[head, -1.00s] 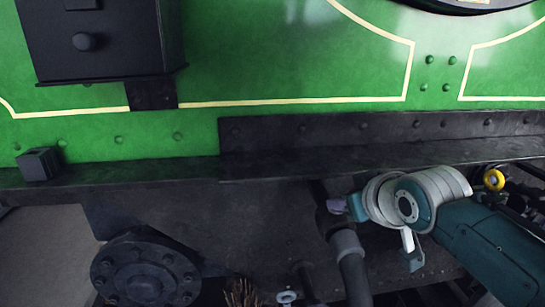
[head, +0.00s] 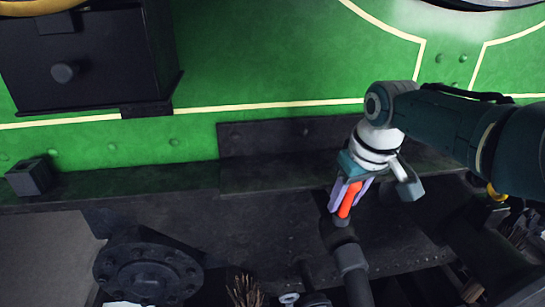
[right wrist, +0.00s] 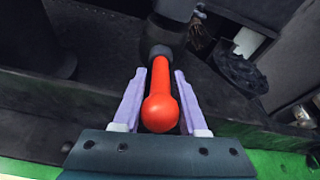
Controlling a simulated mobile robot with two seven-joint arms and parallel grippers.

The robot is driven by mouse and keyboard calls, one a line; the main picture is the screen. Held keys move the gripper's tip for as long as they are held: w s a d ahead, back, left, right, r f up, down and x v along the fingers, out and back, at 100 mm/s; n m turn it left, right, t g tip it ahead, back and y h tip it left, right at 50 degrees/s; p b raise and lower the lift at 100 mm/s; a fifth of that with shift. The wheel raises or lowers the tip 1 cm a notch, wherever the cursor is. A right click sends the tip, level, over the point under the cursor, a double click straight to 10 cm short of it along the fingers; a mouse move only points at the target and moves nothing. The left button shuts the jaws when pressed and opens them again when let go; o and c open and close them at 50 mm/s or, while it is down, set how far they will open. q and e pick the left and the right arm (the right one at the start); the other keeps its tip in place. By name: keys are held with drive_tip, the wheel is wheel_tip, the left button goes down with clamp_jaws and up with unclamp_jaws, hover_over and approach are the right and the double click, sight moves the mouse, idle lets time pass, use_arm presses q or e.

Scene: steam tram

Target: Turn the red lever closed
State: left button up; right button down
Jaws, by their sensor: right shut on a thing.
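The red lever (head: 350,198) stands up from the valve on a dark pipe (head: 350,262), tilted a little to the right in the head view. It also shows in the right wrist view (right wrist: 160,110), with its round knob end nearest the camera and its collar farther off. My right gripper (head: 345,205) comes down over the lever from above. Its lilac fingers lie on both sides of the lever, shut on it, and the knob sits between them near the palm. My left gripper is not in view.
A dark ledge (head: 270,170) runs behind the gripper along the green tram side (head: 290,60). A black box (head: 90,60) juts out at the upper left. A bolted round flange (head: 148,270) and a bristly brush (head: 244,290) are at the lower left.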

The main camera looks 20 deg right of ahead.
sight(358, 186)
drive_tip(key=shift+f, duration=0.15)
idle(0.3)
drive_tip(key=c, duration=0.7)
unclamp_jaws()
drive_tip(key=shift+w, duration=0.1)
drive_tip(key=shift+r, duration=0.25)
drive_tip(key=p+v, duration=0.6)
drive_tip(key=v, duration=0.2)
drive_tip(key=shift+r, duration=0.4)
drive_tip(key=shift+s+r, duration=0.25)
drive_tip(key=shift+r, duration=0.1)
